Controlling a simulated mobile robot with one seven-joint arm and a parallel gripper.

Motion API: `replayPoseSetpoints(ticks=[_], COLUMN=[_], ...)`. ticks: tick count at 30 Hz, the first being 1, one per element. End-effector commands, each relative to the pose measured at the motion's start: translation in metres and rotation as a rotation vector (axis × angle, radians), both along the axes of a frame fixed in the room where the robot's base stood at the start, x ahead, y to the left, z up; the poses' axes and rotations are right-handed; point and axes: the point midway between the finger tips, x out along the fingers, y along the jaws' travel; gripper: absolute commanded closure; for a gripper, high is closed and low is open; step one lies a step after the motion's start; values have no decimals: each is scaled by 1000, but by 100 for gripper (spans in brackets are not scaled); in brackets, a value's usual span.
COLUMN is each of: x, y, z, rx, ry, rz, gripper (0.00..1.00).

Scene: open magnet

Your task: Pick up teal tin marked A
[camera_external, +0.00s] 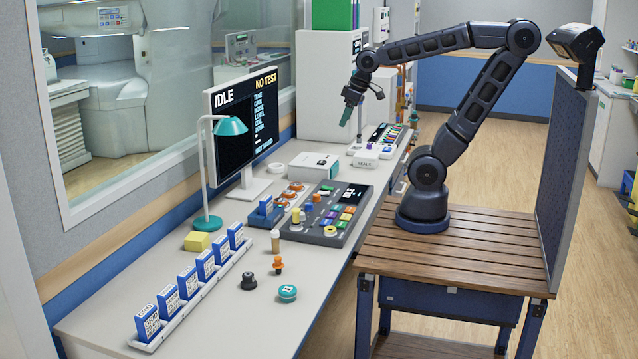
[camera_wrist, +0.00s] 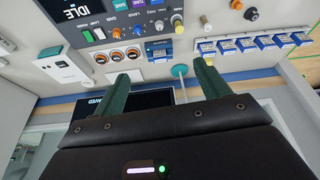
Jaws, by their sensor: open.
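The teal tin (camera_external: 288,292) is a small round tin with a pale label on top. It sits on the near part of the white counter in the external view, right of a black knob and in front of an orange peg. Its mark is too small to read. I do not make it out in the wrist view. My gripper (camera_external: 352,105) hangs high above the far part of the counter, well away from the tin. In the wrist view my gripper (camera_wrist: 161,70) shows two green fingers spread apart with nothing between them.
A teal desk lamp (camera_external: 230,126), monitor (camera_external: 240,120) and control panel (camera_external: 330,215) stand on the counter. A rack of blue cards (camera_external: 190,305) lies left of the tin.

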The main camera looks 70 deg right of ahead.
Motion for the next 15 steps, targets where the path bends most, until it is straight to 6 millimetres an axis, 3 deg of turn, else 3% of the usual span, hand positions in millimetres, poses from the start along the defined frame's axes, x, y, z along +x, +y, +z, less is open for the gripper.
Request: replayPoseSetpoints(ticks=[6,15], x=[43,88], y=[45,118], z=[-17,-51], rx=[-7,-23], ry=[53,116], rz=[103,238], gripper=[25,25])
